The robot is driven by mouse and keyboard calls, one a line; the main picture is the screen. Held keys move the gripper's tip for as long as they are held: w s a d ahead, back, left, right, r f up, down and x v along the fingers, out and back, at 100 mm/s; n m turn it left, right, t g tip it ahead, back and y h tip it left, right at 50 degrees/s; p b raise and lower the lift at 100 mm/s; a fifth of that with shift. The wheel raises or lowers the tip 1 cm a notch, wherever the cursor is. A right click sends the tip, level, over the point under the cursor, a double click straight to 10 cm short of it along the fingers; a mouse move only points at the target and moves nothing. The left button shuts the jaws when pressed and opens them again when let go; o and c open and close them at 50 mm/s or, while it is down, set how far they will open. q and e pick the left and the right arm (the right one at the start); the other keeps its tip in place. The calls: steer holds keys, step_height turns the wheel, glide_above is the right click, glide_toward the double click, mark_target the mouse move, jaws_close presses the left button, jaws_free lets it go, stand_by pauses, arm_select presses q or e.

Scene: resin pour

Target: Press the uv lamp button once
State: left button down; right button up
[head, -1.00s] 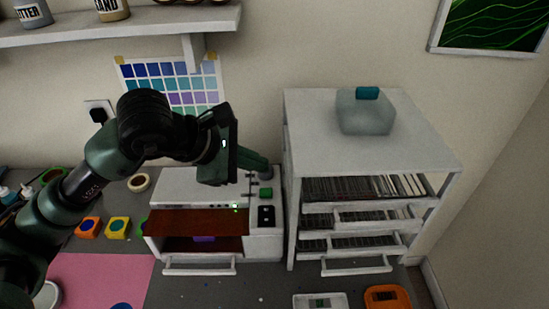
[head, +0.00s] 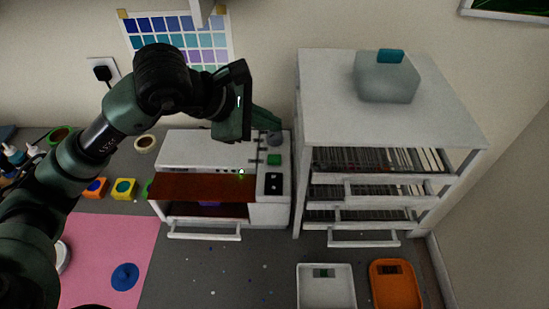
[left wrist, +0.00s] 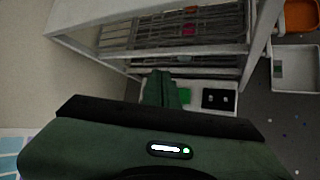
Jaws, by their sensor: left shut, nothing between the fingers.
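The UV lamp is a white box (head: 205,147) with a reddish-brown front flap (head: 200,187) and a drawer handle below. A square green button (head: 274,160) sits on its right-hand panel, above a black switch plate (head: 273,184). The green button (left wrist: 186,97) also shows in the left wrist view, close beside the fingers. My left gripper (head: 274,126) is shut and empty, above and behind the green button and apart from it in the head view. Its closed fingers (left wrist: 160,88) show in the left wrist view. My right gripper is not in view.
A white rack (head: 390,105) with drawers stands close to the right of the lamp, with a translucent container (head: 386,78) on top. A white tray (head: 326,290) and an orange tray (head: 391,287) lie in front. A pink mat (head: 105,245) lies at left.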

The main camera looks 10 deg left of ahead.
mark_target(270, 160)
arm_select(q)
step_height(270, 160, down, 6)
steer(key=b, duration=0.4)
steer(key=shift+f, duration=0.4)
stand_by(0.8)
stand_by(0.7)
steer(key=shift+f+b, duration=0.4)
steer(key=shift+b, duration=0.55)
steer(key=shift+f+b, duration=0.45)
steer(key=shift+b, duration=0.15)
steer(key=shift+r, duration=0.1)
stand_by(0.5)
steer(key=shift+r+p, duration=0.35)
steer(key=shift+r, duration=0.45)
